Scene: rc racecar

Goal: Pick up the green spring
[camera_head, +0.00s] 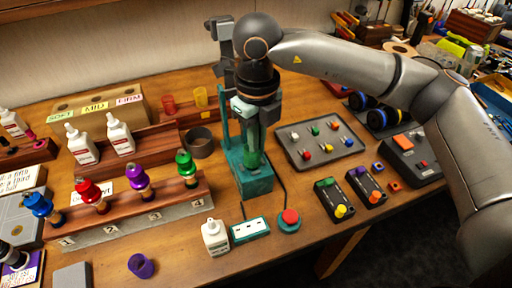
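A green spring-like piece (186,168) stands at the right end of the numbered rack, above the label 4. I cannot tell for sure which of the two is the green spring. My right gripper (254,118) points down over the teal stand, above the green cylinder. Its fingers blend with the stand's teal parts, so I cannot tell whether they are open or shut, or touching the cylinder.
The rack (128,217) also holds blue, red and purple pieces. A white bottle (215,238), a white-topped block (250,229) and a red button (290,217) stand in front of the stand. A grey tray (291,150) lies to the right.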

